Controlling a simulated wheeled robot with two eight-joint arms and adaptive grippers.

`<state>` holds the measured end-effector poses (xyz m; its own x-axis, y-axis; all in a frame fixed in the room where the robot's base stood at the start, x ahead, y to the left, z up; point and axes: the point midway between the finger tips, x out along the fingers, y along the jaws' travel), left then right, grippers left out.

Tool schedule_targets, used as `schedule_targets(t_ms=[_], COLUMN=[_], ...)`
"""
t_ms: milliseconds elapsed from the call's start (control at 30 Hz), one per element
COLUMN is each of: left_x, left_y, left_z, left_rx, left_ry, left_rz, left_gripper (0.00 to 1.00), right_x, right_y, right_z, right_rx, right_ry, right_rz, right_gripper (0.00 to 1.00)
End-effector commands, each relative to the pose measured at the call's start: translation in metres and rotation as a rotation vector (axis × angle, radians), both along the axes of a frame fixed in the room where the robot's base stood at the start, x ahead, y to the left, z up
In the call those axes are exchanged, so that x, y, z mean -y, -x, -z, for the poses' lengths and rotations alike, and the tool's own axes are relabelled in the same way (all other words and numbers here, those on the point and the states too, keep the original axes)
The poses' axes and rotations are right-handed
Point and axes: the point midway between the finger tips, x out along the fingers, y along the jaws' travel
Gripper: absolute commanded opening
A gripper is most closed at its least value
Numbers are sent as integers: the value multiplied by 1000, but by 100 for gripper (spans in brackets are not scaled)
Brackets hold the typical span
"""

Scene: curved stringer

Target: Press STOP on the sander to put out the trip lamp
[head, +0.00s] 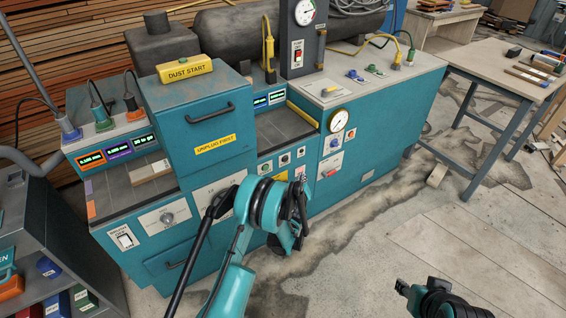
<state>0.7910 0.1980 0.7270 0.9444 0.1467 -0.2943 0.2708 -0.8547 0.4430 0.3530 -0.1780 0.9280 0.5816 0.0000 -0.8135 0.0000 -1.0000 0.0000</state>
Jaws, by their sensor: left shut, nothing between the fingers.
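The teal machine (380,132) fills the middle of the head view; I cannot tell which part is the sander. Its front has small round buttons (284,160), a panel with a red control (331,166) and an orange-red round piece (350,134) beside a gauge. No STOP label is readable, and I cannot tell which piece is the trip lamp. My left gripper (300,174) is shut and empty, in front of the lower middle front panel, partly covering it; contact cannot be told. My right gripper (401,288) is low at the bottom right, away from the machine, its fingers unclear.
A yellow DUST START box (184,70) sits on the drawer cabinet marked UNPLUG FIRST (215,144). A grey shelf (60,262) with coloured items stands at lower left. A workbench (505,66) with tools is at right. The floor (470,235) between is mostly clear.

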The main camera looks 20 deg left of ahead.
Motion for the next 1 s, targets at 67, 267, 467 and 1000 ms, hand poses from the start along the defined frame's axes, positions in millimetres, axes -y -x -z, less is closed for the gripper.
schedule_targets(t_ms=[67,267,467,1000], left_x=[0,-1,-12,-64], left_y=[0,0,-9,-50], left_z=[0,0,0,0], left_rx=[0,-1,-1,-1], left_ry=[0,-1,-1,0], left_rz=[0,-1,-1,-2], left_gripper=[0,0,0,0], right_x=[0,0,0,0], right_y=[0,0,0,0], right_z=[0,0,0,0], right_rx=[0,0,0,0], right_ry=[0,0,0,0], right_rz=[0,0,0,0], right_gripper=[40,40,40,40])
